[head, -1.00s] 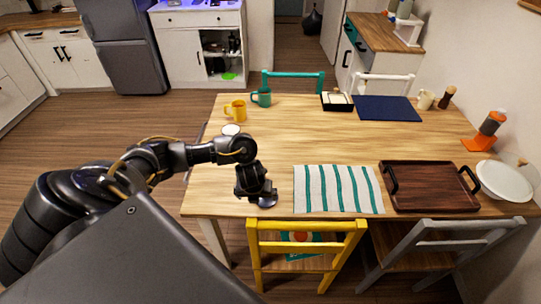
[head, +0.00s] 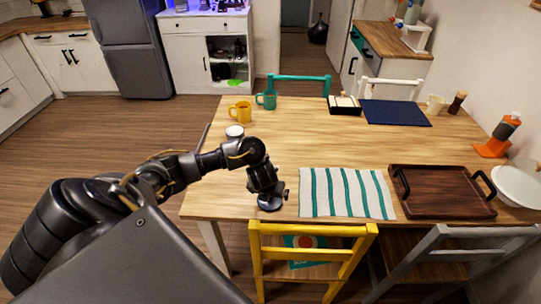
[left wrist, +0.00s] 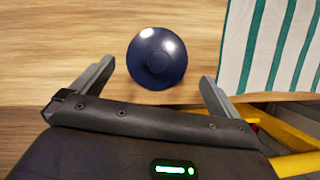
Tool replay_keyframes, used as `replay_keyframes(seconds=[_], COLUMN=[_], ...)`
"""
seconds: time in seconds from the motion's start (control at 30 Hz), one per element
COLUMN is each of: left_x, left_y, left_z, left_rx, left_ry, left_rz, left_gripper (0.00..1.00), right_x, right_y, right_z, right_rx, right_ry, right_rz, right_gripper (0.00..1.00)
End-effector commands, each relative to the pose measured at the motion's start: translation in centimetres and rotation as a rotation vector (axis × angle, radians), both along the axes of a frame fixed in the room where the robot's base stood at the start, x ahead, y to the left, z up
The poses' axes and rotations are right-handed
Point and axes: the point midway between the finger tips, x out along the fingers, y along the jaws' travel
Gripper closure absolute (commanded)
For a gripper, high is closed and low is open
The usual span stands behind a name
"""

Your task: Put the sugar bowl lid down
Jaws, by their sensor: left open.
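The dark blue round sugar bowl lid (left wrist: 157,58) lies on the wooden table near its front edge, left of the striped mat. In the head view the lid (head: 270,203) shows just beneath my left gripper (head: 268,196), which partly hides it. In the left wrist view my left gripper (left wrist: 155,82) is open, with one finger on each side of the lid's near part and a gap to it on both sides. A small round container with a white top (head: 235,132), possibly the sugar bowl, stands farther back on the left. My right gripper is not in view.
The striped mat (head: 345,193) lies right of the lid, then a dark wooden tray (head: 441,206). Yellow (head: 239,112) and teal (head: 267,100) mugs stand at the back left. A yellow chair (head: 312,229) is at the front edge. The table's middle is clear.

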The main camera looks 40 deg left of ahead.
Motion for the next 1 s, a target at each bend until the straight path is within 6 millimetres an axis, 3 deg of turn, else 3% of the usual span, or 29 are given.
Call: replay_keyframes(seconds=[0.03,0.23,0.6,0.9,1.0], left_x=[0.0,1.0,1.4,1.4,1.4], left_y=[0.1,0.8,0.9,0.9,0.9], left_z=[-1.2,-3.8,-4.5,-4.4,-4.4], left_rx=[-0.002,-0.001,-0.001,-0.001,-0.001], left_ry=[0.002,0.003,0.001,0.001,0.001], left_rz=[0.004,0.004,0.001,0.001,0.001], left_gripper=[0.00,0.00,0.00,0.39,0.40], right_x=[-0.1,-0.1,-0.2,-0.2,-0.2], right_y=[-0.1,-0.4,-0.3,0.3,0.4], right_z=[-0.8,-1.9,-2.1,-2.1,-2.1], right_rx=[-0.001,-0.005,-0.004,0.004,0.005], right_ry=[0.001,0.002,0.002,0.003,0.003], right_rz=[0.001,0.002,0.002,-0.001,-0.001], right_gripper=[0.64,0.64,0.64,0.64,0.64])
